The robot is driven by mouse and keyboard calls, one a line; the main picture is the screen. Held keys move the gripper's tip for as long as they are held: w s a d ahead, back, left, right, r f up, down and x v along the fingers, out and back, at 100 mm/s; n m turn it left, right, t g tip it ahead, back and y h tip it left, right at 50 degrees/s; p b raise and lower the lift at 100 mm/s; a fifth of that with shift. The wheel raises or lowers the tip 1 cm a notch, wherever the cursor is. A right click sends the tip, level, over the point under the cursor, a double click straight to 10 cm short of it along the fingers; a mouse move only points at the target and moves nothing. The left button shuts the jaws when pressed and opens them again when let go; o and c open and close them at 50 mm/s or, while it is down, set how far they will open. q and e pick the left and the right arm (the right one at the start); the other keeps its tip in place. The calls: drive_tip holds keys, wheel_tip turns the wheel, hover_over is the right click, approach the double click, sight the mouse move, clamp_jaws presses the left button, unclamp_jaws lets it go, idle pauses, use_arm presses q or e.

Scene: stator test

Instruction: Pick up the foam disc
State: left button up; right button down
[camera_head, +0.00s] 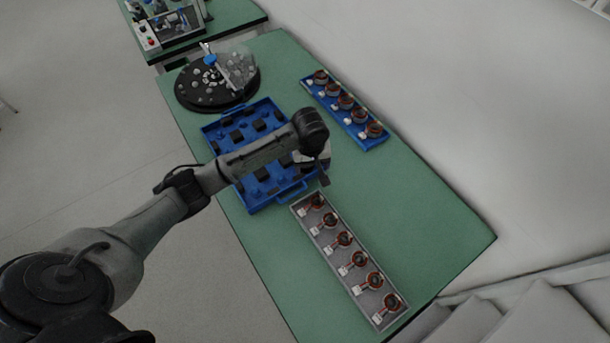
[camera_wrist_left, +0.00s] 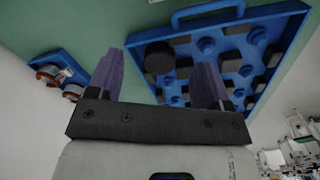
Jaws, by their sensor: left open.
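In the left wrist view a dark round disc (camera_wrist_left: 158,58), which looks like the foam disc, shows at the edge of the open blue case (camera_wrist_left: 180,47). My left gripper (camera_wrist_left: 160,62) is open, with one finger on each side of the disc in that view. I cannot tell the height gap, and no contact is visible. In the head view my left gripper (camera_head: 322,176) hangs over the right side of the blue case (camera_head: 208,128), near its handle. The arm hides part of the case, and the disc cannot be picked out there. My right gripper is not in view.
A grey tray (camera_head: 328,255) of copper-wound stators lies in front of the case. A blue tray (camera_head: 331,112) of stators lies to the right. A black round turntable (camera_head: 190,97) stands behind the case. The green table (camera_head: 430,215) is clear at the right.

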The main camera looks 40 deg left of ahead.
use_arm(q)
drive_tip(key=w+a+r+n+b, duration=0.1)
drive_tip(key=w+a+n+b, duration=0.4)
drive_tip(key=w+a, duration=0.15)
drive_tip(key=shift+g, duration=0.3)
drive_tip(key=f, duration=0.5)
drive_tip(key=a+f+b, duration=0.1)
drive_tip(key=f, duration=0.1)
drive_tip(key=shift+s+f, duration=0.3)
drive_tip(key=shift+s, duration=0.1)
drive_tip(key=shift+s+f+b, duration=0.15)
drive_tip(key=shift+f+b, duration=0.75)
drive_tip(key=shift+f, duration=1.75)
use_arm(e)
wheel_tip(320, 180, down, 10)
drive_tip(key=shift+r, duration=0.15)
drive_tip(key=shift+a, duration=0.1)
use_arm(q)
drive_tip(key=c, duration=0.6)
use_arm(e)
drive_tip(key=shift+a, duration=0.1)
use_arm(q)
drive_tip(key=shift+o, duration=0.2)
drive_tip(key=shift+r, duration=0.2)
